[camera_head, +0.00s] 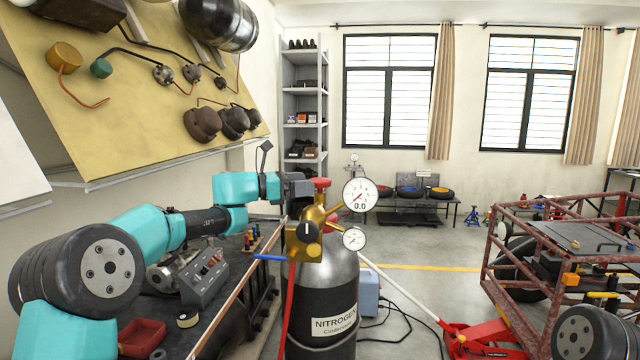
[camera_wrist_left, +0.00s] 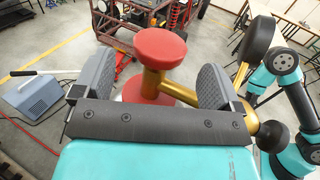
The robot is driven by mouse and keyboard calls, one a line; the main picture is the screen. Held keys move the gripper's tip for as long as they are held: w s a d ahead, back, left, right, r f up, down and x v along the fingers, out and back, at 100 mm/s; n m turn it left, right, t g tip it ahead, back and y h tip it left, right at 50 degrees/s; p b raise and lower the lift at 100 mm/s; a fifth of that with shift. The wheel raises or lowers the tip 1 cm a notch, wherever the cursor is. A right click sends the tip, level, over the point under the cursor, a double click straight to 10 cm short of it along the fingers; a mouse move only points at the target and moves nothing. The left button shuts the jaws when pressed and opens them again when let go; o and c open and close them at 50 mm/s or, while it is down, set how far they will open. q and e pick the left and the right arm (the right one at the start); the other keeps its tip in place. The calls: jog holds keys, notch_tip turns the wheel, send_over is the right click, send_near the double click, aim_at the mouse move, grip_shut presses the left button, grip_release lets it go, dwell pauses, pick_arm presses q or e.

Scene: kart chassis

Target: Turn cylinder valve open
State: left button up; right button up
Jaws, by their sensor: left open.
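The nitrogen cylinder (camera_head: 322,290) stands upright in the middle of the head view, with a brass valve and regulator (camera_head: 308,240) on top. A red valve knob (camera_head: 320,183) tops the brass body; it also shows in the left wrist view (camera_wrist_left: 160,47). My left gripper (camera_head: 300,186) reaches in from the left at knob height. In the left wrist view its open fingers (camera_wrist_left: 155,70) stand on both sides of the red knob, with gaps visible. Two round gauges sit to the right; the upper gauge (camera_head: 359,195) reads 0.0. My right gripper is out of sight.
A workbench with a grey switch box (camera_head: 204,278) and red tray (camera_head: 142,338) lies below my left arm. A red hose (camera_head: 292,310) hangs from the regulator. A sloped parts board (camera_head: 120,100) is at upper left. A red kart frame (camera_head: 560,235) stands at right.

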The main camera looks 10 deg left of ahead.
aim_at(320, 179)
pick_arm(q)
jog(key=x, duration=0.5)
jog(key=shift+d, duration=0.1)
jog(key=shift+c, duration=0.5)
jog(key=c, duration=0.8)
jog(key=shift+r+t, duration=0.1)
jog(key=shift+t, duration=0.2)
jog(key=shift+r+n+t+y, duration=0.15)
jog(key=shift+n+t+y, duration=1.35)
jog(key=shift+n+t, duration=0.45)
jog(key=shift+n+t+y, duration=0.35)
jog(key=shift+t+y, duration=0.3)
jog(key=shift+y, duration=0.05)
